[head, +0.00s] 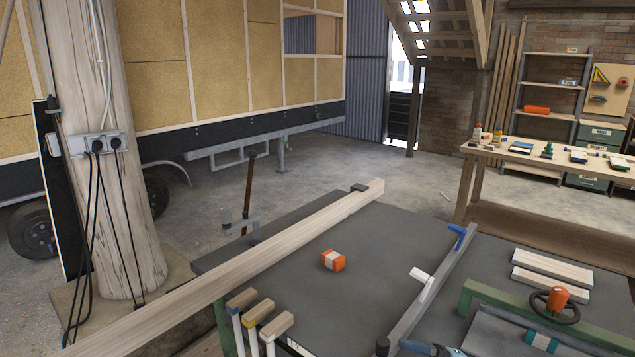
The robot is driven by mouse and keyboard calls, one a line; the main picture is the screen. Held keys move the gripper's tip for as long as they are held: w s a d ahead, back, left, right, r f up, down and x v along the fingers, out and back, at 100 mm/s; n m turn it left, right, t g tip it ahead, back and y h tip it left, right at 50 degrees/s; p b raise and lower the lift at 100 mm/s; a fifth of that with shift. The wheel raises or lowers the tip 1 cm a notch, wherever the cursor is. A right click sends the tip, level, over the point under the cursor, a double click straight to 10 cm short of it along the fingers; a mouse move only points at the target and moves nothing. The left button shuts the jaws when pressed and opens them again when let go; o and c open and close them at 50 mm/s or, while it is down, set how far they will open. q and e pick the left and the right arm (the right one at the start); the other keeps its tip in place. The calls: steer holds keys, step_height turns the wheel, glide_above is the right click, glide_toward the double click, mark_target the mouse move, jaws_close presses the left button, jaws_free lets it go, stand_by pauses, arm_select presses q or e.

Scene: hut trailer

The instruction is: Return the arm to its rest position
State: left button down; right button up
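Neither of my arms and neither gripper shows in the head view. The dark grey workbench top (372,238) fills the lower middle. A long wooden beam (255,258) lies across its left side and runs out past the bottom left. A small orange block with a pale band (333,260) sits alone on the bench top, right of the beam.
A grey bar (436,283) with blue and white handles crosses the bench. Right of it are two pale wood pieces (552,268) and a green frame with a dark handwheel (555,306). A wooden post (118,200) stands left. Concrete floor (390,170) is open behind.

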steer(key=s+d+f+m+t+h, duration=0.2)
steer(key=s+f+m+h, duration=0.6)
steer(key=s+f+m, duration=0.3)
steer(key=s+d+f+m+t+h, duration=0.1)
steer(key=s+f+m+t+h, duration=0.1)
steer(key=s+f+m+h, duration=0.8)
arm_select(q)
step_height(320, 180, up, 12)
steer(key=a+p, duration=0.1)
steer(key=p, duration=1.3)
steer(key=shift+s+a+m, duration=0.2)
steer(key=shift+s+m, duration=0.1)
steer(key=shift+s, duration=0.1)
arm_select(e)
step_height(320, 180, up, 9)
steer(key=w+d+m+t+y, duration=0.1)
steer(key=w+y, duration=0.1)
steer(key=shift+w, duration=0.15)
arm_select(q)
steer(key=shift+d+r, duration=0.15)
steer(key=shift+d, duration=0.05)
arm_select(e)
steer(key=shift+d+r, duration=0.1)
